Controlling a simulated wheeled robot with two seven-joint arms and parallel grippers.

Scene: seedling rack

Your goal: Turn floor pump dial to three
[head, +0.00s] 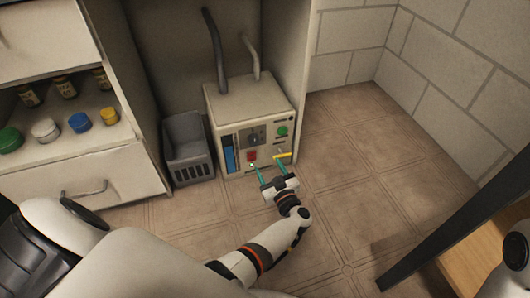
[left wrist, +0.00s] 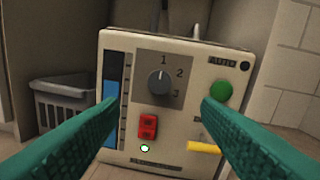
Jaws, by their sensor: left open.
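The floor pump (head: 250,101) is a cream box on the floor with a control panel facing me. Its dark round dial (left wrist: 159,82) sits on a grey plate marked 1, 2 and 3; the white pointer line is up, close to 1. The dial also shows in the head view (head: 254,137). My left gripper (head: 266,163) is open and empty, with teal fingers reaching toward the lower panel. In the left wrist view its fingers (left wrist: 160,103) are spread on either side of the dial, apart from it. My right gripper is out of view.
The panel also has a red switch (left wrist: 148,127), a green button (left wrist: 220,91), a yellow lever (left wrist: 204,147) and a blue gauge (left wrist: 110,95). A grey basket (head: 188,149) stands left of the pump. Pipes rise behind it. Open tiled floor lies right.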

